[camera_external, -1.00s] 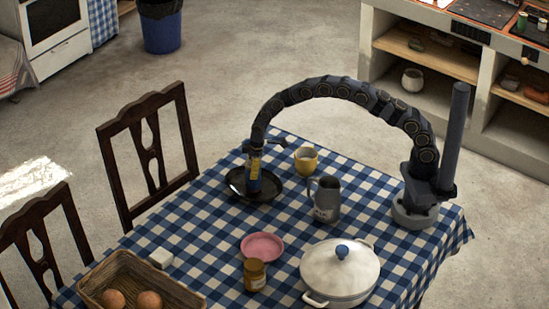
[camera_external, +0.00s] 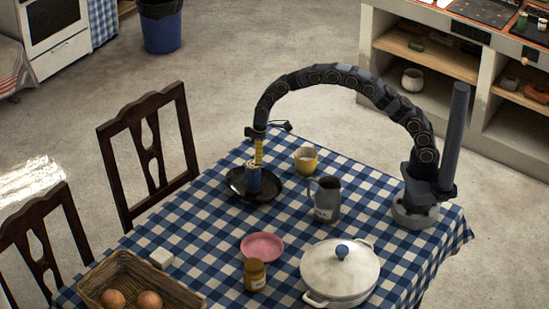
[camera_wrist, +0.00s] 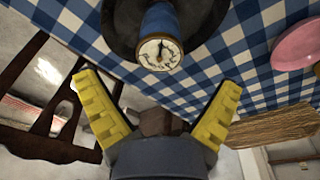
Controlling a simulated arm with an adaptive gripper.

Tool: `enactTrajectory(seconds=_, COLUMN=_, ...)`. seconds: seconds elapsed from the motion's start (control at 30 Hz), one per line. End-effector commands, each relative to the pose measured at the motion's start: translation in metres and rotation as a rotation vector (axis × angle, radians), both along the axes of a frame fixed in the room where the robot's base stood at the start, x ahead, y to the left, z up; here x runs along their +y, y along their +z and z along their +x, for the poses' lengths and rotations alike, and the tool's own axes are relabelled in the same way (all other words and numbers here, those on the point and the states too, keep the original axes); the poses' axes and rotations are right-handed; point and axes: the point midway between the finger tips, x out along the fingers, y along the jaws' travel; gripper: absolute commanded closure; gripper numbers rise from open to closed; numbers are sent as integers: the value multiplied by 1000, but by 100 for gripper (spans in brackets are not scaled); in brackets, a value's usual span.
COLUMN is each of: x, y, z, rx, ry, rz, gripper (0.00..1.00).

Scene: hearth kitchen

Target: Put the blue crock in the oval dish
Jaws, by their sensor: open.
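The blue crock (camera_external: 253,181), with a pale top, stands upright inside the dark oval dish (camera_external: 236,194) at the far left part of the table. In the wrist view the crock (camera_wrist: 160,53) shows its pale, marked top, with the dark dish (camera_wrist: 205,22) around it. My gripper (camera_external: 258,160) is just above the crock, pointing down. In the wrist view my gripper (camera_wrist: 158,84) has its two yellow fingers spread wide with nothing between them, and the crock lies beyond the fingertips.
A yellow cup (camera_external: 305,160) and a grey jug (camera_external: 326,200) stand right of the dish. A pink plate (camera_external: 262,246), an amber jar (camera_external: 254,276), a white lidded pot (camera_external: 340,272) and a basket (camera_external: 140,280) are nearer. Chairs stand at the left.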

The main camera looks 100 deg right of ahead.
Motion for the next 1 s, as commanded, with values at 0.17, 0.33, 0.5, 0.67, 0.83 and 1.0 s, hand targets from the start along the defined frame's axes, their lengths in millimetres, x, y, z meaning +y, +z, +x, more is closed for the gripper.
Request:
enactTrajectory(seconds=0.17, x=-1, y=39, z=-5, rx=-4, ry=0, rz=-2, gripper=6)
enactTrajectory(seconds=0.33, x=-1, y=54, z=-9, rx=0, ry=0, rz=-1, gripper=6)
enactTrajectory(seconds=0.5, x=7, y=61, z=-13, rx=6, ry=4, rz=5, gripper=6)
enactTrajectory(seconds=0.67, x=48, y=93, z=-36, rx=28, ry=24, rz=28, gripper=6)
enactTrajectory(seconds=0.83, x=108, y=136, z=-94, rx=83, ry=47, rz=52, gripper=6)
enactTrajectory(seconds=1.0, x=155, y=165, z=-168, rx=149, ry=58, rz=52, gripper=6)
